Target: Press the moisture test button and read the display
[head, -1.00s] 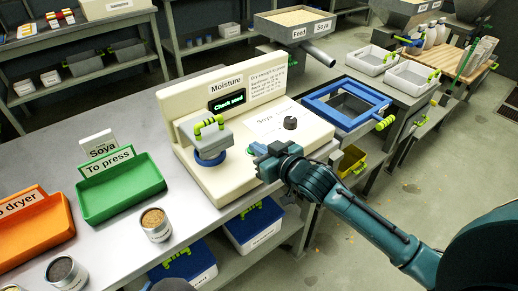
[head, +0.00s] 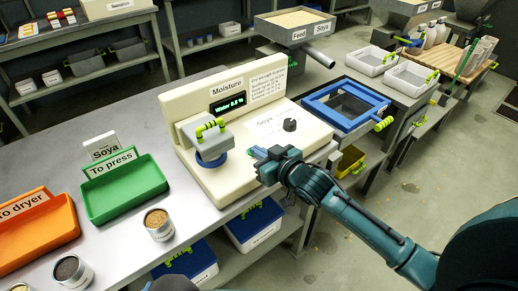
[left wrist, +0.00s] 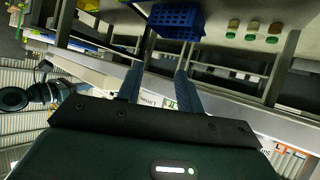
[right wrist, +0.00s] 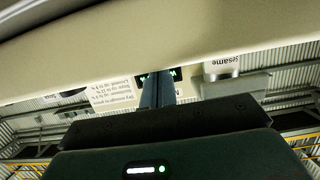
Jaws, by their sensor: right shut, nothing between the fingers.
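The cream moisture tester (head: 205,98) stands on the metal bench. Its dark display (head: 228,104) shows green text that looks like "Water 8.8 %", though the digits are small. The display also shows upside down in the right wrist view (right wrist: 160,76). A blue cup sits under the tester's grey head (head: 205,134) with its lime handle. My left gripper (left wrist: 158,82) is open and empty, away from the tester.
A dark knob (head: 290,125) sits on the tester's right. To the left are a green "To press" tray (head: 125,190), an orange "To dryer" tray (head: 38,232) and two sample cans, one brown (head: 158,224). A blue frame (head: 347,104) stands right of the tester.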

